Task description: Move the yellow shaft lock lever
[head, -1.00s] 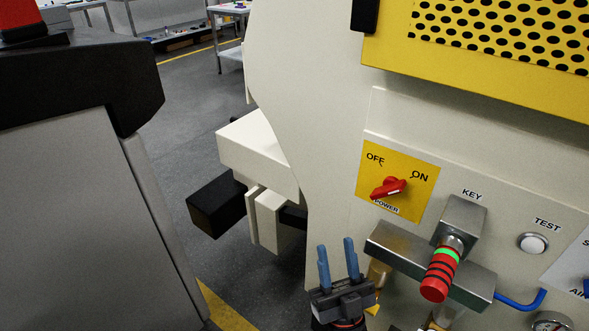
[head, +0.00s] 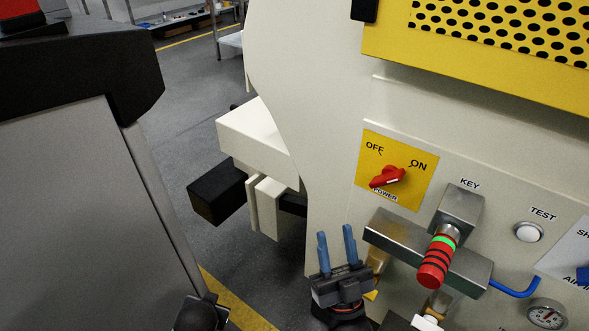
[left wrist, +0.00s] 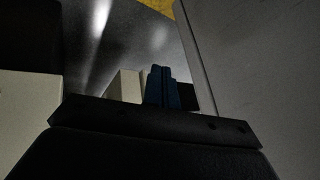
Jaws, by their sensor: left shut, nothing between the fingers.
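I cannot make out the yellow shaft lock lever for certain. A small yellow piece (head: 371,295) shows beside my right gripper, mostly hidden behind it. My right gripper (head: 336,240) stands in front of the machine's lower panel in the head view, its two blue fingers pointing up, apart and with nothing between them. In the left wrist view my left gripper (left wrist: 162,75) has its blue fingers together and holds nothing. Its fingers do not show in the head view.
The panel carries a red power switch (head: 388,178), a metal key block (head: 462,212), a red-and-black handle with a green ring (head: 435,266), a white test button (head: 529,232) and a gauge (head: 546,314). A grey cabinet (head: 60,210) stands left. Open floor lies between cabinet and machine.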

